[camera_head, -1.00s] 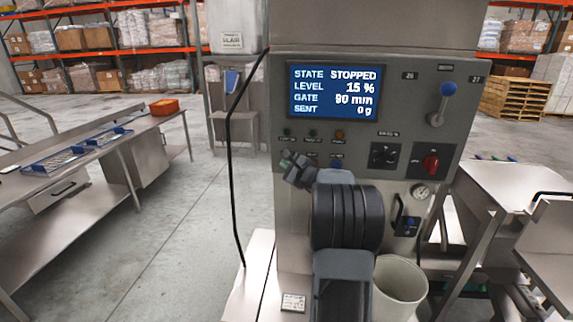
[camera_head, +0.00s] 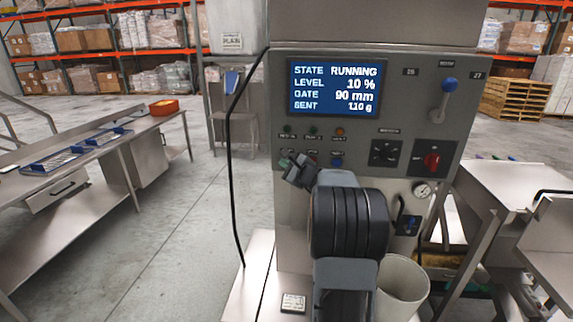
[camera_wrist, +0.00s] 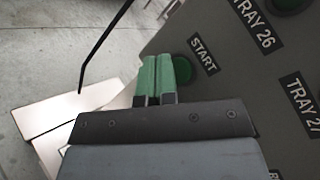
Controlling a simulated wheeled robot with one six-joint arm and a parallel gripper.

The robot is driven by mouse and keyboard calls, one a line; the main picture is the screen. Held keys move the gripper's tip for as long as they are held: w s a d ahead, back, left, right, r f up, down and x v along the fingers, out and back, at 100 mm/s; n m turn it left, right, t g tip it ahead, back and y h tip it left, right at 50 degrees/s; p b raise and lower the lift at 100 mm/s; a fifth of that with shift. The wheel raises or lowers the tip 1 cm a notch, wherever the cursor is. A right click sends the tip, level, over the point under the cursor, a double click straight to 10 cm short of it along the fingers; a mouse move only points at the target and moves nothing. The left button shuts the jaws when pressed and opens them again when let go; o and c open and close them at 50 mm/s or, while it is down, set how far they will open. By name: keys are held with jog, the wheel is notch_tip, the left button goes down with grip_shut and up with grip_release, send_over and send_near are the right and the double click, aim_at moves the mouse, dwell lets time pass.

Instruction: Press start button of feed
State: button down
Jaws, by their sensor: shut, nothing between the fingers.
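The feed machine's panel (camera_head: 390,113) faces me, with a blue display (camera_head: 333,90) that reads STATE RUNNING, LEVEL 10 %, GATE 90 mm and a SENT value of about 110 g. The green start button (camera_wrist: 184,70), beside a START label (camera_wrist: 204,55), shows in the wrist view. My gripper (camera_wrist: 157,60) is shut and empty, its two green fingers side by side. The fingertips are at the left edge of the button and partly cover it; I cannot tell if they touch it. In the head view my gripper (camera_head: 287,164) is at the panel's lower left, and its wrist hides part of the panel below.
Other lamps and buttons, a black knob (camera_head: 384,152), a red switch (camera_head: 431,160) and a blue-tipped lever (camera_head: 449,86) are on the panel. A pale bucket (camera_head: 404,285) stands below. A black cable (camera_head: 231,170) hangs left. Steel benches stand on both sides.

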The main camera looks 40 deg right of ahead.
dwell(0.3)
jog(key=shift+s+a+b, duration=1.65)
jog(key=shift+s+a, duration=0.15)
